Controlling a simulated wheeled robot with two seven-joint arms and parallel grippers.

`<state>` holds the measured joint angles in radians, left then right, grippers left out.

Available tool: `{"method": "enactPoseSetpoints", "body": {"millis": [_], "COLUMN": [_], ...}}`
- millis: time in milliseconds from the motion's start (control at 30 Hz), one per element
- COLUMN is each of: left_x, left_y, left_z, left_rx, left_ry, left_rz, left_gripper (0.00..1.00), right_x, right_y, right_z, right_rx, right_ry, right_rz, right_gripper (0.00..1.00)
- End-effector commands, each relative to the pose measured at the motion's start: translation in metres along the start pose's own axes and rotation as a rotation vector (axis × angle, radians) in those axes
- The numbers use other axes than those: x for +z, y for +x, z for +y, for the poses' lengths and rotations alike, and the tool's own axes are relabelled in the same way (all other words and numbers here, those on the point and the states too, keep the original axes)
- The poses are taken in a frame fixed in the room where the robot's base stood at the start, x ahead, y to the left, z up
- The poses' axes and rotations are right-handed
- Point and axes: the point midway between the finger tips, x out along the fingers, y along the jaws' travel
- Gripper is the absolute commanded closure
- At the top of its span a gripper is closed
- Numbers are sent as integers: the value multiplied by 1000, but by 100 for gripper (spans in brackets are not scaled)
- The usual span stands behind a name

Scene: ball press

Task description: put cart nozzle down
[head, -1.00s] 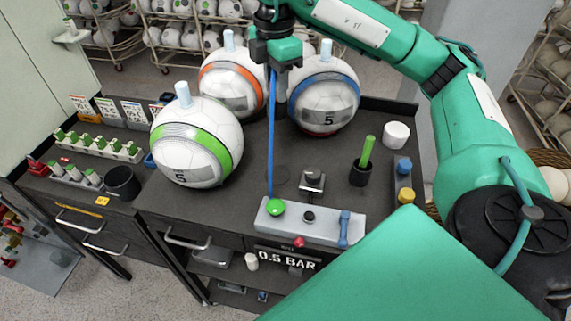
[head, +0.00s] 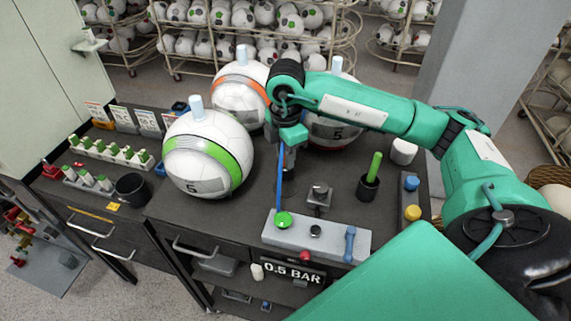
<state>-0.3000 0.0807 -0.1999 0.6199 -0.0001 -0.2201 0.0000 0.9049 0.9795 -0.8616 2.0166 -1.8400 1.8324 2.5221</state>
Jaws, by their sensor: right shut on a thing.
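My right gripper (head: 289,152) points down over the black cart top, in front of the balls. It is shut on the cart nozzle, which is mostly hidden by the fingers. A blue hose (head: 279,180) runs from the green fitting (head: 283,219) on the grey panel up to the gripper. A small square metal holder (head: 319,196) stands on the cart top, to the right of and nearer than the gripper, apart from it. My left gripper is not in view.
A black cup with a green stick (head: 370,183) and a white cylinder (head: 404,151) stand right. The grey panel (head: 330,240) lines the front edge.

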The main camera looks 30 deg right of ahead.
Motion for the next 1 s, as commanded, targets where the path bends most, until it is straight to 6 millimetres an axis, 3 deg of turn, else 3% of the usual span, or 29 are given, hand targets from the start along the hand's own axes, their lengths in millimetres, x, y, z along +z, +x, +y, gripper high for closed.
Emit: {"method": "enactPoseSetpoints", "body": {"millis": [400, 833, 867, 933, 1000], "left_x": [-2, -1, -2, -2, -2], "left_y": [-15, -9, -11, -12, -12], "left_z": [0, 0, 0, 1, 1], "left_rx": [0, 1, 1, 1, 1], "left_ry": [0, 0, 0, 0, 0], "left_rz": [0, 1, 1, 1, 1], "left_gripper": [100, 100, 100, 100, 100], "right_x": [0, 0, 0, 0, 0], "right_y": [47, 57, 55, 54, 54], "right_z": [0, 0, 0, 0, 0], "right_rx": [-1, 1, 1, 1, 1], "right_ry": [0, -1, 0, 0, 0], "right_rz": [0, 0, 0, 0, 0], "right_gripper": [99, 99, 68, 54, 52]}}
